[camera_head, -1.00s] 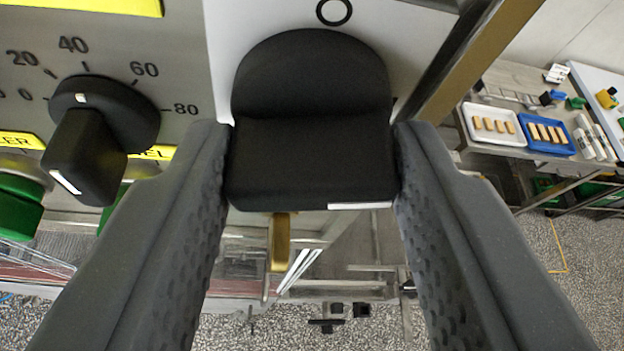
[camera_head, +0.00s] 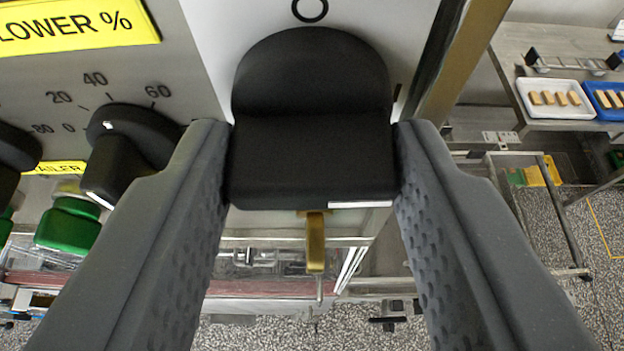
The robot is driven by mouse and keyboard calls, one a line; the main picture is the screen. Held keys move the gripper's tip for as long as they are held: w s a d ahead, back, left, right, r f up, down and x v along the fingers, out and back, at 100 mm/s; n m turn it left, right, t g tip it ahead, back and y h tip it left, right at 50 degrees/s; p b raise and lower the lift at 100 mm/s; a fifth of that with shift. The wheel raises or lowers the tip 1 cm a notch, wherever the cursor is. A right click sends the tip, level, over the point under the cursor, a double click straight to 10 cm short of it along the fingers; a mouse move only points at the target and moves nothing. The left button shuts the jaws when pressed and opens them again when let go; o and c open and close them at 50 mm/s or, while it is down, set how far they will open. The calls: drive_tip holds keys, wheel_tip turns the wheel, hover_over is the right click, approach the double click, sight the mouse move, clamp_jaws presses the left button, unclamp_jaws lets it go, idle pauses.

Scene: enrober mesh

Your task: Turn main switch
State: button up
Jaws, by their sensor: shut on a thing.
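The main switch is a large black knob (camera_head: 312,150) in the middle of the view, with a round back and a thick grip bar. A white mark shows on the lower right edge of its bar. A black "O" (camera_head: 310,10) is printed on the white plate above it. My gripper (camera_head: 312,165) is shut on the knob, one grey textured finger on each side of the bar. The fingers hide the plate to the left and right of the bar.
A grey panel (camera_head: 40,85) with a smaller dial (camera_head: 125,150), a green button (camera_head: 68,222) and yellow labels is at left. A brass-coloured piece (camera_head: 316,245) hangs below the knob. Trays (camera_head: 556,98) stand on a table at right.

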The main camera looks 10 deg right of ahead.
drive_tip(key=o, duration=1)
drive_tip(key=shift+w+f, duration=0.2)
drive_tip(key=shift+w, duration=0.05)
drive_tip(key=shift+c, duration=0.2)
drive_tip(key=shift+s, duration=0.1)
drive_tip(key=shift+r, duration=0.1)
drive_tip(key=b+v, duration=0.2)
drive_tip(key=v, duration=1.1)
drive_tip(key=shift+s, duration=0.4)
drive_tip(key=shift+r, duration=0.1)
